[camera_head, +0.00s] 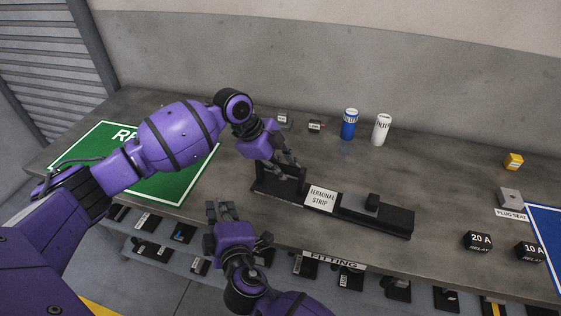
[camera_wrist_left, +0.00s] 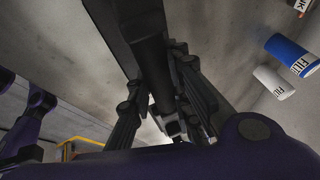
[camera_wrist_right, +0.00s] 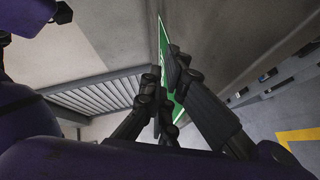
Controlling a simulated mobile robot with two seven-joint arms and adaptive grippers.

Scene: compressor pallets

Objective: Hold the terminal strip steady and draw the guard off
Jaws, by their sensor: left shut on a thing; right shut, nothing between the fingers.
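The black terminal strip (camera_head: 321,198), with its white label, lies along the table. Its left end has a dark upright part, partly hidden by my left gripper (camera_head: 285,172), which is shut on it. In the left wrist view a dark bar of the strip (camera_wrist_left: 150,50) runs between the fingers. A raised black cover with a small block on top, which looks like the guard (camera_head: 385,216), sits on the strip's right part.
A blue can (camera_head: 349,124) and a white can (camera_head: 382,130) stand behind the strip. Black relay blocks (camera_head: 478,241) and a grey plug seat (camera_head: 510,196) are at right. A green mat (camera_head: 185,183) lies at left under my left arm. Several small parts sit on a lower shelf in front.

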